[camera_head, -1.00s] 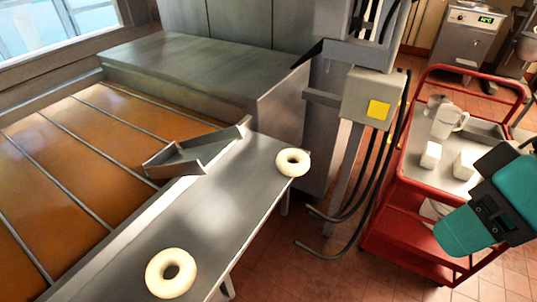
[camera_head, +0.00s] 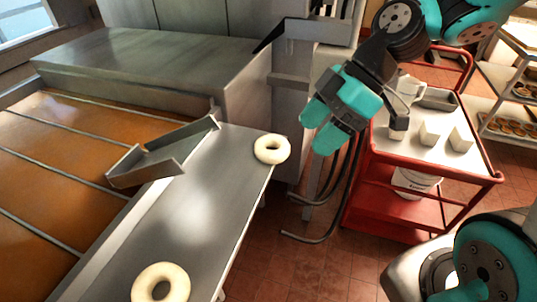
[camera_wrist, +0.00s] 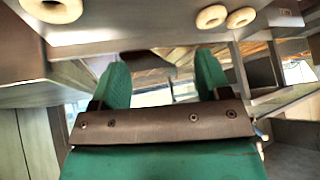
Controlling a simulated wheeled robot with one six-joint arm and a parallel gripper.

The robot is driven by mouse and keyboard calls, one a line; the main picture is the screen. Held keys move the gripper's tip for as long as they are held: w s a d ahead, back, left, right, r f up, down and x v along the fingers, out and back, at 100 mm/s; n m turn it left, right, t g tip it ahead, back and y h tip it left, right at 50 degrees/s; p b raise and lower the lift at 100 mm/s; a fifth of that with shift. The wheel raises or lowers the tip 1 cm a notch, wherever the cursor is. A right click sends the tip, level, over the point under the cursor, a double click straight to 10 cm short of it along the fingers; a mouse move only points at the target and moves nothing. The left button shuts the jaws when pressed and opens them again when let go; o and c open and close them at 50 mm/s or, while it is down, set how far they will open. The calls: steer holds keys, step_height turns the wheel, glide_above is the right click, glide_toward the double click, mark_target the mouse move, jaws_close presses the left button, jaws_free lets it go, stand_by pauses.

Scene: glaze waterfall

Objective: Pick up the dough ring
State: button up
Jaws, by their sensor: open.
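Two pale, round dough rings lie flat on a grey metal shelf (camera_head: 205,185) in the head view. The far dough ring (camera_head: 272,149) is near the shelf's right end. The near dough ring (camera_head: 160,284) is at the bottom edge, partly cut off. My gripper (camera_head: 316,130) is to the right of the far ring, apart from it and beyond the shelf's edge. In the wrist view my gripper (camera_wrist: 161,60) shows two teal fingers spread apart with nothing between them. A dough ring (camera_wrist: 58,9) is at top left there, and two more (camera_wrist: 211,16) are at top right.
An amber-filled fryer-like vat (camera_head: 50,160) lies left of the shelf, with an angled metal chute (camera_head: 160,160) between them. A metal housing (camera_head: 150,70) stands behind. A red cart (camera_head: 440,172) with a jug and white blocks stands at right.

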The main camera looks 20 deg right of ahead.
steer(key=w+d+f+n+t+y+b, duration=0.1)
steer(key=w+d+f+n+y+b, duration=0.1)
steer(key=w+d+f+n, duration=0.3)
steer(key=n+t+y, duration=0.2)
steer(key=n+t, duration=0.1)
glide_toward(284, 153)
steer(key=p+x, duration=0.2)
steer(key=x, duration=0.3)
steer(key=shift+w+a+f+p, duration=0.15)
steer(key=shift+a+f+p, duration=0.1)
steer(key=shift+p, duration=0.15)
steer(key=p+x, duration=0.2)
steer(key=x, duration=0.2)
steer(key=shift+a+r+p, duration=0.15)
steer(key=shift+a+p, duration=0.05)
steer(key=shift+p, duration=0.15)
steer(key=shift+w+a+f, duration=0.15)
steer(key=shift+a+f, duration=0.15)
steer(key=shift+f, duration=0.1)
steer(key=c, duration=1)
